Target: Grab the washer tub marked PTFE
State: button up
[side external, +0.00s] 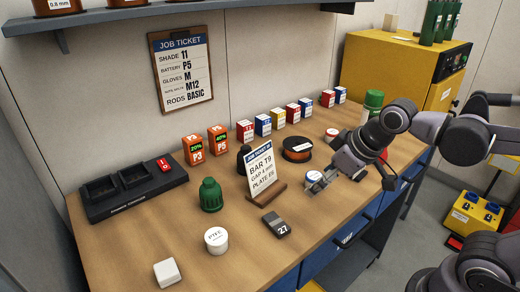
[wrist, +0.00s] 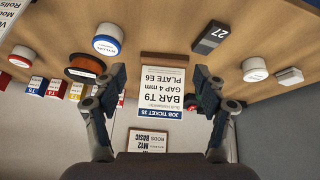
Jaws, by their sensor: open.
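The washer tub marked PTFE (side external: 216,240) is a round white tub standing upright near the front of the bench, left of the grey block marked 27. A white tub (wrist: 255,69) at the right of the wrist view appears to be the same one; its label is too small to read there. My gripper (side external: 322,182) is open and empty, well to the right of the PTFE tub, above the bench beside a blue-banded tub (side external: 313,177). In the wrist view my open fingers (wrist: 159,85) frame the small ticket board, and the blue-banded tub (wrist: 107,40) reads NYLON.
Between my gripper and the PTFE tub are the ticket stand (side external: 262,172) and the block marked 27 (side external: 276,225). A green bottle-shaped item (side external: 210,195) stands behind the tub, and a white block (side external: 167,272) lies left of it. A black spool (side external: 297,150) and small boxes stand farther back.

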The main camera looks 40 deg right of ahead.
jog(key=w+a+r+n+g, duration=0.3)
jog(key=w+a+n, duration=0.35)
jog(key=a, duration=0.45)
jog(key=n+g, duration=0.3)
jog(key=n, duration=0.4)
send_over(216, 236)
notch_tip(216, 236, down, 2)
jog(key=shift+w+a+f+h, duration=0.1)
jog(key=shift+f+h, duration=0.2)
jog(key=shift+f, duration=5.1)
jog(key=c, duration=1.2)
